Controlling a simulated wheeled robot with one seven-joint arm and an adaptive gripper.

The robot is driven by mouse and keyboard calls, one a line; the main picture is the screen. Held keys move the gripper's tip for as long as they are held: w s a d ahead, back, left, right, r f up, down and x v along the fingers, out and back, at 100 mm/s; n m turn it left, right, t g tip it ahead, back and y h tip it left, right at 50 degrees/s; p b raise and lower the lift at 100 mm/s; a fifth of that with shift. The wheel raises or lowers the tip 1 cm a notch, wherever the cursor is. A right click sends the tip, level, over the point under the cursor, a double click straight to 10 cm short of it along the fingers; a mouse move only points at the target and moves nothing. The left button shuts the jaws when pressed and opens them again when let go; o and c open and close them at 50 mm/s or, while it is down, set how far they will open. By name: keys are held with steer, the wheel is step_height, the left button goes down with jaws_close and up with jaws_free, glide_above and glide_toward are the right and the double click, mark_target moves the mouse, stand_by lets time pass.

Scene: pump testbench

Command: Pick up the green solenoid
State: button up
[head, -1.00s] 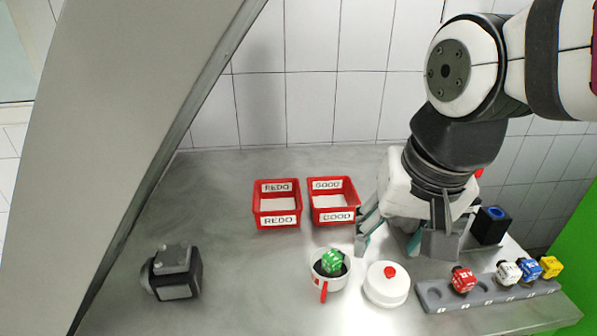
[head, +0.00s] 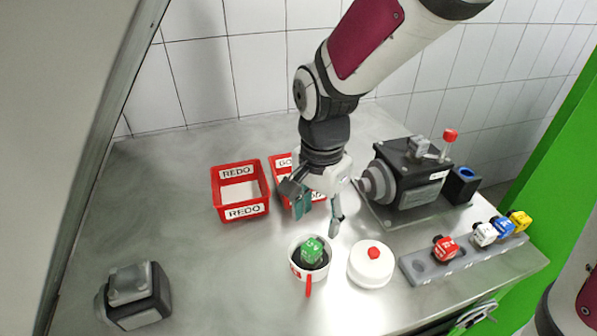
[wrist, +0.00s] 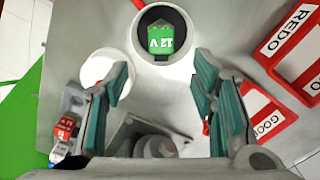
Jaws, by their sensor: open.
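The green solenoid (head: 312,251) sits in a white cup with a red handle (head: 308,285), at the front middle of the table in the head view. In the wrist view the green solenoid (wrist: 161,42) shows at the top centre, with white lettering on its face, inside the dark round opening of the cup. My gripper (head: 318,221) is open and empty, pointing down just behind and above the cup. In the wrist view its teal fingers (wrist: 166,88) are spread apart, with the solenoid beyond their tips and not between them.
Two red bins, REDO (head: 241,211) and GOOD (head: 318,195), stand behind the cup. A white lid with red knob (head: 371,266) is right of the cup. A grey rack (head: 468,254) holds red, white, blue and yellow solenoids. A pump (head: 408,182) stands behind. Table left is mostly clear.

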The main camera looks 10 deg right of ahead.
mark_target(313, 244)
steer(key=f, duration=0.8)
steer(key=shift+s+a, duration=0.1)
steer(key=shift+a, duration=0.15)
steer(key=c, duration=1)
